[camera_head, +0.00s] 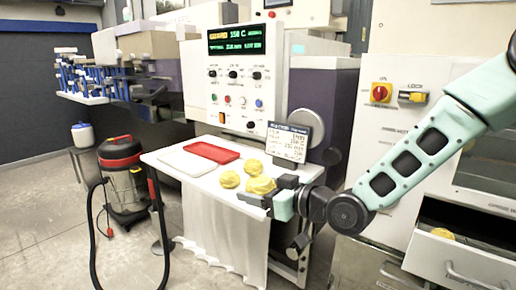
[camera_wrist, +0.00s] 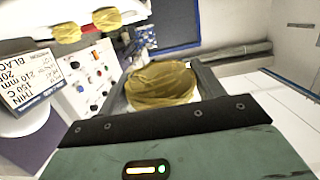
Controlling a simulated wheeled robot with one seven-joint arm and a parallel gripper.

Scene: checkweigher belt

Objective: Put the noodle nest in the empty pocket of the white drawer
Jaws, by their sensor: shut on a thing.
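My gripper (camera_head: 266,200) is over the front right part of the white table, and its jaws are closed around a yellow noodle nest (camera_head: 261,185). In the wrist view the held noodle nest (camera_wrist: 162,84) sits between the two dark fingers of my gripper (camera_wrist: 163,88). The white drawer (camera_head: 428,259) stands partly open at the lower right of the head view, well apart from my gripper. A yellow nest (camera_head: 443,233) shows inside it. The rest of the drawer's inside, including any empty pocket, is mostly hidden or out of frame.
Two more nests (camera_head: 229,180) (camera_head: 252,167) lie on the white table (camera_head: 215,208), behind and left of my gripper. A red tray (camera_head: 213,152) and a white tray (camera_head: 184,164) lie further left. A small display (camera_head: 288,143) stands behind. A red-topped vacuum (camera_head: 122,180) stands on the floor.

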